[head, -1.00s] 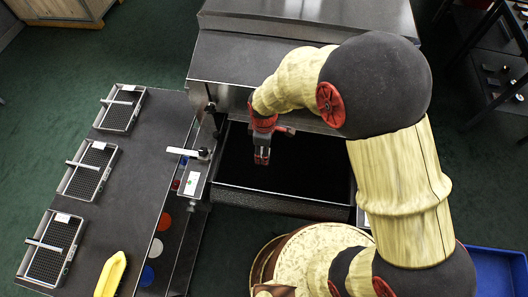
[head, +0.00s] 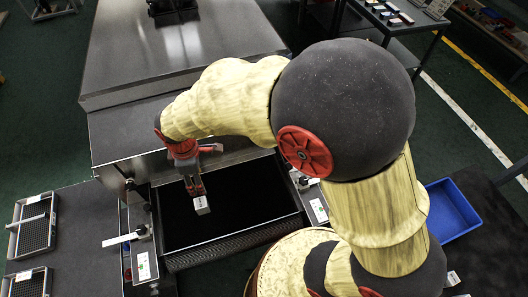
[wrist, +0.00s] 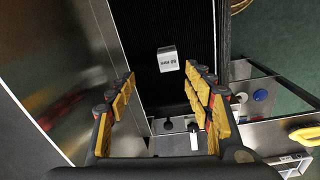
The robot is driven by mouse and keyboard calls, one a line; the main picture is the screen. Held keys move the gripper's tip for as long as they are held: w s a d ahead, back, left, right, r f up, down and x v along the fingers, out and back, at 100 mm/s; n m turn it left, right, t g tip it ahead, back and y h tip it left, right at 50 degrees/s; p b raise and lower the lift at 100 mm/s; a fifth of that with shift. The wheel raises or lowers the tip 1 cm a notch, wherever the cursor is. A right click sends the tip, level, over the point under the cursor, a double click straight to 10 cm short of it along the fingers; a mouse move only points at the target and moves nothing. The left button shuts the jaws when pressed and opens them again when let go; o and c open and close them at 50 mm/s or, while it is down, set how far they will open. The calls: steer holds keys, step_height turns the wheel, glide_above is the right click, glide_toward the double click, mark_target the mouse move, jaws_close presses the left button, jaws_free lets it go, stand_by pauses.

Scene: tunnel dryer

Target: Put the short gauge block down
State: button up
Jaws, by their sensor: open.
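The short gauge block is a small pale block with dark print on its face. In the head view the block (head: 202,206) shows just below my fingertips, over the black belt in the dryer's opening. In the wrist view the block (wrist: 167,60) appears on the black ribbed belt (wrist: 185,22), beyond my fingertips and in line with the gap between them. My gripper (head: 196,189) points down over the belt. In the wrist view my gripper (wrist: 160,76) is open, with clear space between its yellow-padded fingers and no visible contact with the block.
The dryer's metal hood (head: 180,45) rises behind the opening. A side panel with a white lever (head: 122,239) stands left of the belt, and another panel (head: 312,204) right. Wire-mesh trays (head: 33,225) lie on the left table. A blue bin (head: 450,210) is at the right.

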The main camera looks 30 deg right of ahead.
steer(key=s+d+r+m+t, duration=0.2)
steer(key=s+d+r+m, duration=0.2)
steer(key=d+r+m, duration=0.55)
steer(key=s+d+r+m+t, duration=0.3)
steer(key=s+d+r+m, duration=0.2)
steer(key=s+d+r, duration=0.4)
steer(key=v, duration=0.3)
steer(key=shift+w+r, duration=0.1)
steer(key=shift+w, duration=0.05)
